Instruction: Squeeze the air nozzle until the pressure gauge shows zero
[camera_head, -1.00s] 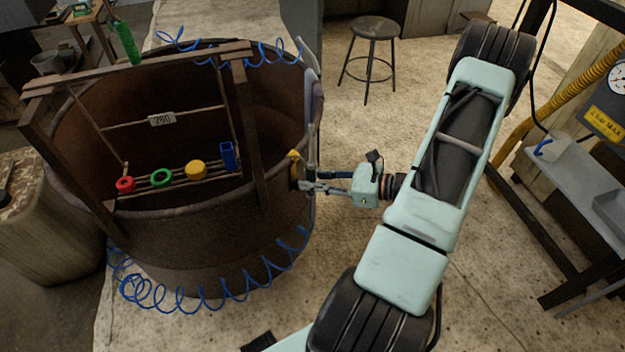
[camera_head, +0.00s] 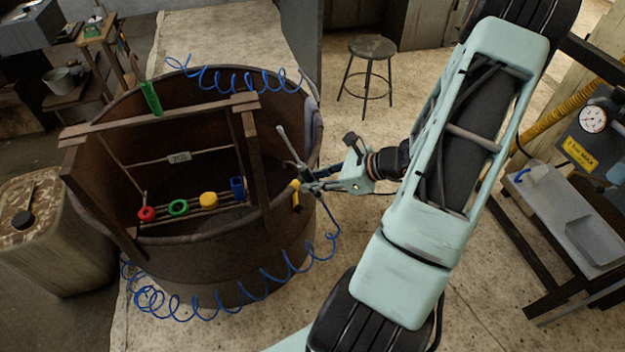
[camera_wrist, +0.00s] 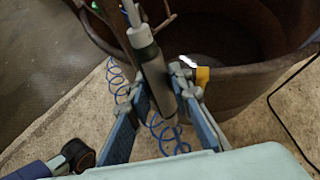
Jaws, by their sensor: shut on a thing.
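My gripper (camera_head: 304,178) is at the right rim of the rusty drum and shut on the air nozzle (camera_head: 284,142), a slim grey tool that leans up and to the left. In the wrist view the nozzle (camera_wrist: 155,72) is a dark grey cylinder with a pale collar, between the two blue-padded fingers of my gripper (camera_wrist: 163,88). Whether its lever is pressed is not clear. The pressure gauge (camera_head: 592,119) is a white dial on a dark panel at the far right. Its needle is too small to read.
A blue coiled hose (camera_head: 262,270) loops around the drum (camera_head: 225,262). A yellow piece (camera_head: 296,188) sits on its rim, close to my gripper. A stool (camera_head: 371,48) and a grey bench (camera_head: 545,200) stand to the right.

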